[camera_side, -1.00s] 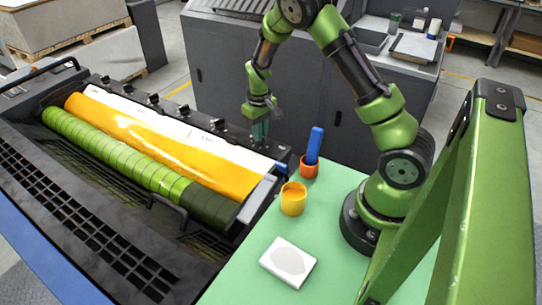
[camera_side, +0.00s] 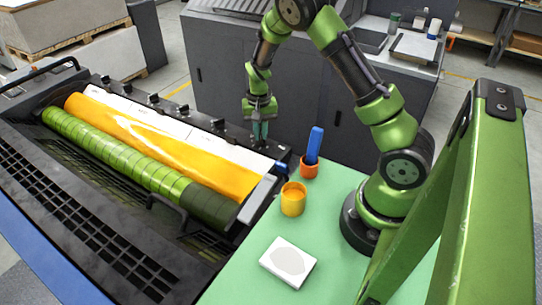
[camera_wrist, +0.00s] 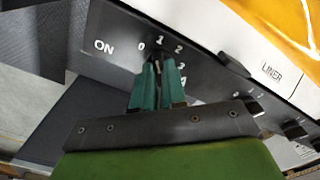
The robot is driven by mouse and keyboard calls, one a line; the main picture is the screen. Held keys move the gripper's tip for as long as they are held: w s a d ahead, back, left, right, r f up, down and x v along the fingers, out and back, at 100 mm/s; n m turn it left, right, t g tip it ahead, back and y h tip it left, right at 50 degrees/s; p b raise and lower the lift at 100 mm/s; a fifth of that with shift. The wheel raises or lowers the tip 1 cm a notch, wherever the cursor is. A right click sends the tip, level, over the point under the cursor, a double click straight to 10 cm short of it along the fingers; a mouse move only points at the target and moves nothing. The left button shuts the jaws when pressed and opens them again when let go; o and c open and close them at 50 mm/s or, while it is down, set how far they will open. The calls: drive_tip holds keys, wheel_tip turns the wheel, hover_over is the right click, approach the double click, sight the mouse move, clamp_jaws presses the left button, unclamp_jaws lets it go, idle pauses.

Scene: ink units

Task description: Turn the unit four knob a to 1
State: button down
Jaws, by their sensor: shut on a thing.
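My gripper (camera_wrist: 158,82) is shut on a small dark knob on the black panel (camera_wrist: 100,22) of the ink unit; its teal fingers hide most of the knob. In the wrist view the numerals 0, 1, 2, 3 and another lie in an arc around the fingertips, with the 1 just beyond them. Where the knob's pointer stands is hidden. In the side view my gripper (camera_side: 260,132) reaches down to the near right end of the black knob rail (camera_side: 218,124).
More black knobs (camera_wrist: 294,129) stand along the same panel. Yellow ink (camera_side: 180,150) lies along the unit beside a green segmented roller (camera_side: 120,160). A yellow cup (camera_side: 293,199), an orange cup (camera_side: 309,168) with a blue tool (camera_side: 315,144), and a white pad (camera_side: 288,262) stand on the green table (camera_side: 240,285).

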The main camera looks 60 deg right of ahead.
sight(260, 135)
drive_tip(key=shift+m, duration=1.2)
drive_tip(key=c, duration=1.2)
unclamp_jaws()
wheel_tip(260, 135, up, 17)
